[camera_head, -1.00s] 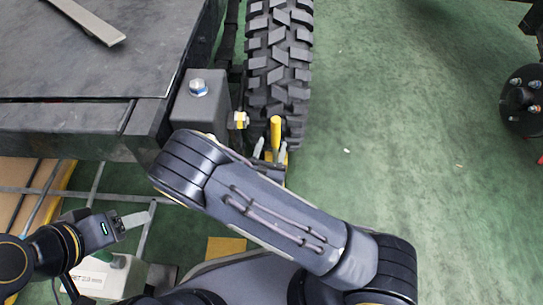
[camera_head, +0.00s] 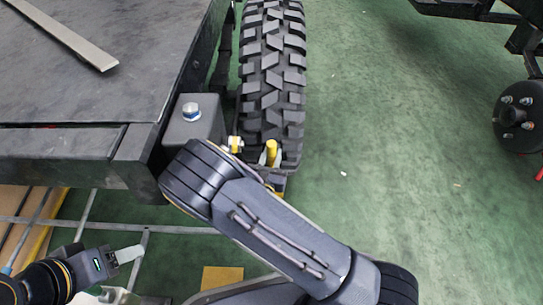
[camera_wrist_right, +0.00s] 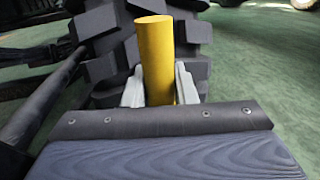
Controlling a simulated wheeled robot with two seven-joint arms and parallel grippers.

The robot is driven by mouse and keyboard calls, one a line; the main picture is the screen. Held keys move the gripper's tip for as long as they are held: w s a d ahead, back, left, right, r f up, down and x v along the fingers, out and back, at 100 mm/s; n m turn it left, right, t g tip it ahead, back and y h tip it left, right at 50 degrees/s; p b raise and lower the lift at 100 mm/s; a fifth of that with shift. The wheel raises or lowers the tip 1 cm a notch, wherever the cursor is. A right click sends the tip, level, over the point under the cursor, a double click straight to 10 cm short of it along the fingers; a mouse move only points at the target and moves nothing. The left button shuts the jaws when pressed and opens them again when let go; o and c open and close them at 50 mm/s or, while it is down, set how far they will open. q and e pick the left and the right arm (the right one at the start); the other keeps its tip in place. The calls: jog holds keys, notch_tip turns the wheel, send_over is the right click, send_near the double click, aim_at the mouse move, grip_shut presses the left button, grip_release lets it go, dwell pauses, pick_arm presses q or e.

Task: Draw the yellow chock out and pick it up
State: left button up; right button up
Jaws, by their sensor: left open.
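The yellow chock (camera_head: 271,152) stands against the foot of the black knobbly tyre (camera_head: 272,80). Its upright yellow post shows in the right wrist view (camera_wrist_right: 156,60), while its lower part is hidden behind my wrist. My right gripper (camera_wrist_right: 160,88) has a grey finger on each side of the post, close against it with no clear gap. In the head view my right forearm hides much of that gripper. My left gripper (camera_head: 128,255) is open and empty at the lower left, far from the chock.
The dark chassis deck (camera_head: 90,85) with a loose flat metal bar (camera_head: 70,38) lies left of the tyre. A grey block with a bolt (camera_head: 191,112) sits at its corner. Green floor (camera_head: 400,140) is clear to the right; a wheel hub (camera_head: 515,115) stands beyond.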

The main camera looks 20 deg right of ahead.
grip_shut()
